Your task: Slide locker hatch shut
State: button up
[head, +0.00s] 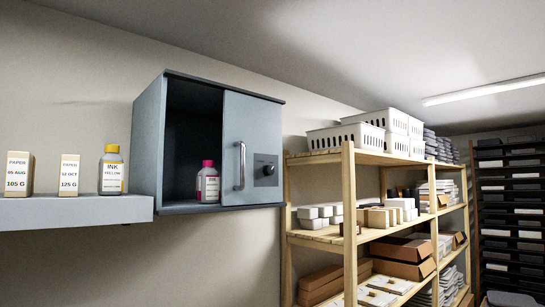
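The locker (148,150) is a blue-grey box mounted on the wall, left of the picture's middle. Its sliding hatch (260,130) covers the right part of the front, with a vertical bar handle (240,166) near its left edge and a dark square plate with a round knob (265,170) to the right of the handle. The left part of the front is open and dark inside. A bottle with a magenta cap (207,184) stands inside, close to the hatch's left edge. My gripper is not in view.
A wooden rack (349,220) with baskets and boxes stands to the right. A dark rack (508,200) stands at the far right.

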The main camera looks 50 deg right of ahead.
aim_at(252, 131)
jog(key=z, duration=1.25)
